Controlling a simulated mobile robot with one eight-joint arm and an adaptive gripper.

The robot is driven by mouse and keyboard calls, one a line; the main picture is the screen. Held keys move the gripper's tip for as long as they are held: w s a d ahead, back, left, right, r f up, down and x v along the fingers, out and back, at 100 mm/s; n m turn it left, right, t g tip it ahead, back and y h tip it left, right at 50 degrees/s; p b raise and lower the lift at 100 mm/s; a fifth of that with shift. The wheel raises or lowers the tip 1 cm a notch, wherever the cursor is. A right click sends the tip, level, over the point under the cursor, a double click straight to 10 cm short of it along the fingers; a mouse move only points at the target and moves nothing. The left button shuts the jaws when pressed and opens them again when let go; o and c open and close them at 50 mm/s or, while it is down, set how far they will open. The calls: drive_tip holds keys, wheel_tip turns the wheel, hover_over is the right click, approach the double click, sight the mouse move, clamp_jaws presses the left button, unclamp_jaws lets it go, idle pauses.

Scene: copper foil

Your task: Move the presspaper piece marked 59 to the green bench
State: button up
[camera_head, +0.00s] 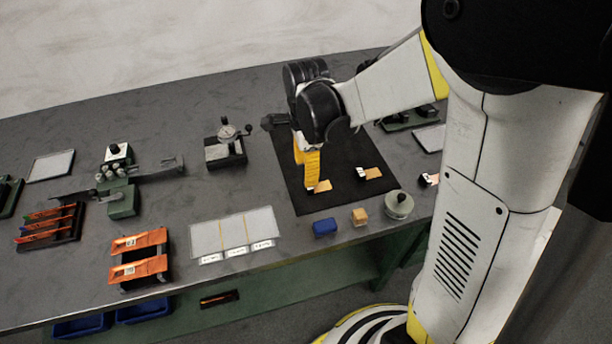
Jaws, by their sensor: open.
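Two orange pieces with small white number tags lie on a dark stand at the front left: a rear one (150,239) and a front one (150,267). Their tags are too small to read surely, so I cannot tell which piece, if either, is marked 59. The bench (80,115) has a grey top and a green frame below. My gripper (309,178) points down over the black mat, with its yellow fingers close to a small copper-and-white piece (321,187). It is open; whether it touches that piece I cannot tell.
The black mat (335,200) also bears a second small piece (370,173). In front are a blue block (325,227), a tan block (360,217) and a round grey-green object (398,206). A pale tray (205,238) and a gauge stand (224,150) lie left.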

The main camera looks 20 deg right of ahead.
drive_tip(key=s+d+r+n+t+p, duration=0.1)
drive_tip(key=s+d+r+n+t, duration=0.2)
drive_tip(key=s+r+n+t, duration=0.4)
drive_tip(key=s+r+n, duration=0.5)
drive_tip(key=r+n, duration=0.3)
drive_tip(key=n, duration=0.3)
drive_tip(key=shift+s+d+r, duration=0.2)
drive_tip(key=shift+s, duration=0.05)
drive_tip(key=shift+d, duration=0.1)
